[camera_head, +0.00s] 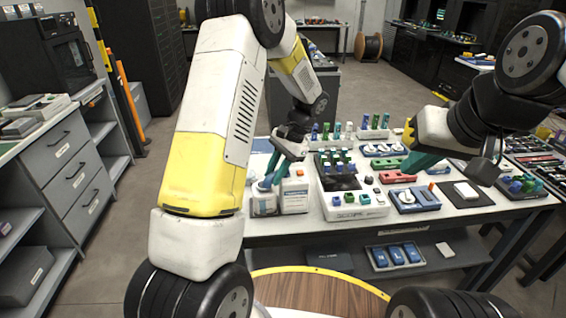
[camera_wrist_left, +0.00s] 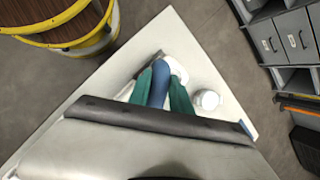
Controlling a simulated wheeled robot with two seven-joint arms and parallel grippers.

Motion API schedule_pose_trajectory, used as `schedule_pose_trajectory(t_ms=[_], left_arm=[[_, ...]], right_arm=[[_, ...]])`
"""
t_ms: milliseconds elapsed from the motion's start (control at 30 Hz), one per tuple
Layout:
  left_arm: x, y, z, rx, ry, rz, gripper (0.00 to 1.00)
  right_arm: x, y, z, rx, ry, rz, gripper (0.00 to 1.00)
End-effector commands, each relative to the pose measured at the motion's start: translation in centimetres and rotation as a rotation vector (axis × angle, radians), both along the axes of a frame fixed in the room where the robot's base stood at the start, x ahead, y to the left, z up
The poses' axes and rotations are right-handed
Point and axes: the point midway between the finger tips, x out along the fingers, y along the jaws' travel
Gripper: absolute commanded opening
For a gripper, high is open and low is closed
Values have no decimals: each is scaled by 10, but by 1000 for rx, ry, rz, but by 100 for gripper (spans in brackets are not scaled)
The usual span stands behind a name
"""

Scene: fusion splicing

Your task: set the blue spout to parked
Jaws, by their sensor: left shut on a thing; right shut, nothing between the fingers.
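In the left wrist view the left gripper (camera_wrist_left: 160,82) is shut on the blue spout (camera_wrist_left: 157,86), which shows between the fingers. A white part shows just beyond the fingertips. How far the spout is turned is hard to tell, as the fingers cover much of it. My right gripper (camera_head: 414,166) is shut and empty above the right part of the table.
A white device (camera_head: 355,205), a red block (camera_head: 396,176) and racks of coloured pieces crowd the table (camera_head: 450,220). The left wrist view shows a round white container (camera_wrist_left: 207,100) beside the fingers.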

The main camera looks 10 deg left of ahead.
Motion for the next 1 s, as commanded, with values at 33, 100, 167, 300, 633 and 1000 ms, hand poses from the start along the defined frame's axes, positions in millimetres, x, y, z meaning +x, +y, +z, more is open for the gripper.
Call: schedule_pose_trajectory(t_ms=[33, 100, 167, 300, 633, 1000], left_arm=[[1, -1, 1, -1, -4, -1, 0], [1, -1, 1, -2, -5, -2, 0], [1, -1, 1, -2, -4, -3, 0], [1, -1, 1, -2, -3, -2, 47], [0, -1, 0, -1, -2, -2, 47], [8, -15, 33, -2, -5, -3, 47]], right_arm=[[0, 0, 0, 0, 0, 0, 0], [0, 0, 0, 0, 0, 0, 0], [0, 0, 0, 0, 0, 0, 0], [0, 0, 0, 0, 0, 0, 0], [0, 0, 0, 0, 0, 0, 0], [0, 0, 0, 0, 0, 0, 0]])
